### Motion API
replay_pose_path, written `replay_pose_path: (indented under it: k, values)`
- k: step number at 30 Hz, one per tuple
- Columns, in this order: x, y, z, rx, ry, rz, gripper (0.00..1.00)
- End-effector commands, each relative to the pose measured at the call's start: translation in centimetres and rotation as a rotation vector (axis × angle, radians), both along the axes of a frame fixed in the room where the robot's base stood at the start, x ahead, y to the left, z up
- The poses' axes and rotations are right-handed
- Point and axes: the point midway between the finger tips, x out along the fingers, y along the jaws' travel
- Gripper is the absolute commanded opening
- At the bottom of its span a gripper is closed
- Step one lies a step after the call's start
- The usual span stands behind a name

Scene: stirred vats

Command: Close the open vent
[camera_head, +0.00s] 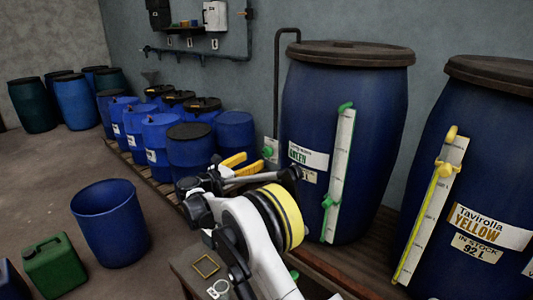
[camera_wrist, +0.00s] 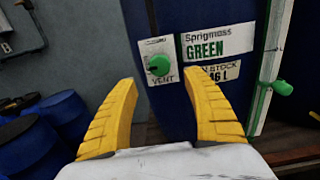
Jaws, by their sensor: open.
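A round green vent knob (camera_wrist: 158,65) sits on a white plate marked VENT, beside the label reading "Sprigmoss GREEN" on a dark blue vat (camera_head: 372,110). The knob also shows in the head view (camera_head: 268,151), left of the vat. The knob's turn position is too small to tell. My gripper (camera_wrist: 165,78) has its yellow ribbed fingers apart with nothing between them. In the wrist view the knob appears between the fingertips, a little beyond them. In the head view my gripper (camera_head: 238,165) is left of the knob, apparently apart from it.
The green vat's level gauge (camera_head: 342,160) has green fittings. A second vat labelled YELLOW (camera_head: 487,232) stands at the right with a yellow gauge. Several blue drums (camera_head: 160,140) stand along the wall. An open blue tub (camera_head: 110,222) and a green canister (camera_head: 55,265) stand on the floor.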

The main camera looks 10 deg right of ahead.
Motion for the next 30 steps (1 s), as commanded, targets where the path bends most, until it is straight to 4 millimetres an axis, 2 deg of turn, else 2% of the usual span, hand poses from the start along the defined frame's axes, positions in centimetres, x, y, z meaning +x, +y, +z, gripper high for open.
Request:
replay_pose_path:
  k: [6,12,17,25,30]
  values:
    - [2.6,-3.8,-0.3,0.002,-0.001,-0.002,0.59]
    - [4.4,-6.2,-0.2,0.003,-0.001,-0.001,0.59]
    - [5.0,-7.0,-0.1,0.003,-0.001,0.0,0.59]
    - [5.1,-7.0,0.0,0.003,-0.001,0.001,0.57]
    - [5.1,-7.0,0.0,0.003,-0.001,0.001,0.06]
